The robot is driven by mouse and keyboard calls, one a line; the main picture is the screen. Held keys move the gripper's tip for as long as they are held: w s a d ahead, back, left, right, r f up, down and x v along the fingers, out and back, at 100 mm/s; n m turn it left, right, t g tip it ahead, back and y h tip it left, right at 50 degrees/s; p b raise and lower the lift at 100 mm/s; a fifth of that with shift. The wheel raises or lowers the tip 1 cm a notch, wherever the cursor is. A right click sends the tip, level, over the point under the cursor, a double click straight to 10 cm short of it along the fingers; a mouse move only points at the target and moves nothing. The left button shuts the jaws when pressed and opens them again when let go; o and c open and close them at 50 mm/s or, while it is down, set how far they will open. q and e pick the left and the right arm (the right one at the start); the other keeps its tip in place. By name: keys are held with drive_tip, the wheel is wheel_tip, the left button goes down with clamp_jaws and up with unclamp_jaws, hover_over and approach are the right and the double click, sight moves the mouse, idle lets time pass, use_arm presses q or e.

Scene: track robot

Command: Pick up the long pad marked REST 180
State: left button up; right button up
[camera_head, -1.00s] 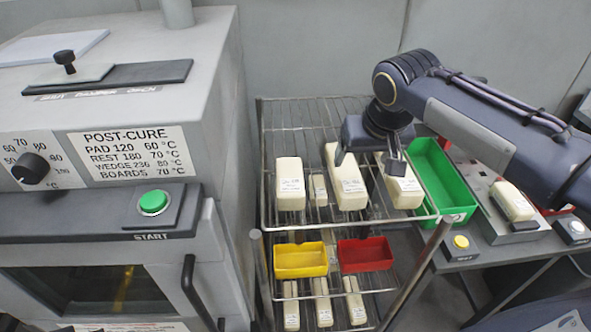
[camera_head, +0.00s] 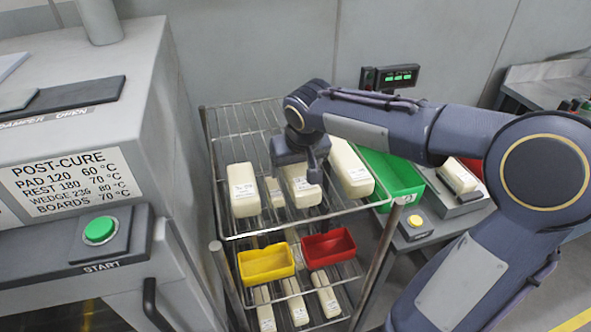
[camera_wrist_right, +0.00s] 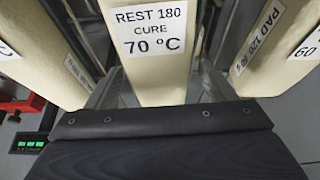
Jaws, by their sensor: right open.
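The long cream pad marked REST 180 (camera_wrist_right: 150,50) fills the middle of the right wrist view, with its label reading "REST 180 CURE 70 °C". In the head view the middle large cream block (camera_head: 302,192) on the top rack shelf lies under my right gripper (camera_head: 304,172), which hides part of it. In the wrist view the open fingers of my right gripper (camera_wrist_right: 158,92) show on either side of the REST 180 pad. Contact cannot be told. My left gripper is not in view.
Cream blocks stand close on both sides, one at left (camera_head: 242,190), one at right (camera_head: 350,168); a narrow PAD 120 (camera_wrist_right: 262,38) is beside the pad. Yellow (camera_head: 266,264) and red (camera_head: 328,247) bins sit below. A green bin (camera_head: 398,175) is at right.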

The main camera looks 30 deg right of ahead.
drive_tip(key=c, duration=1.1)
drive_tip(key=shift+r, duration=0.1)
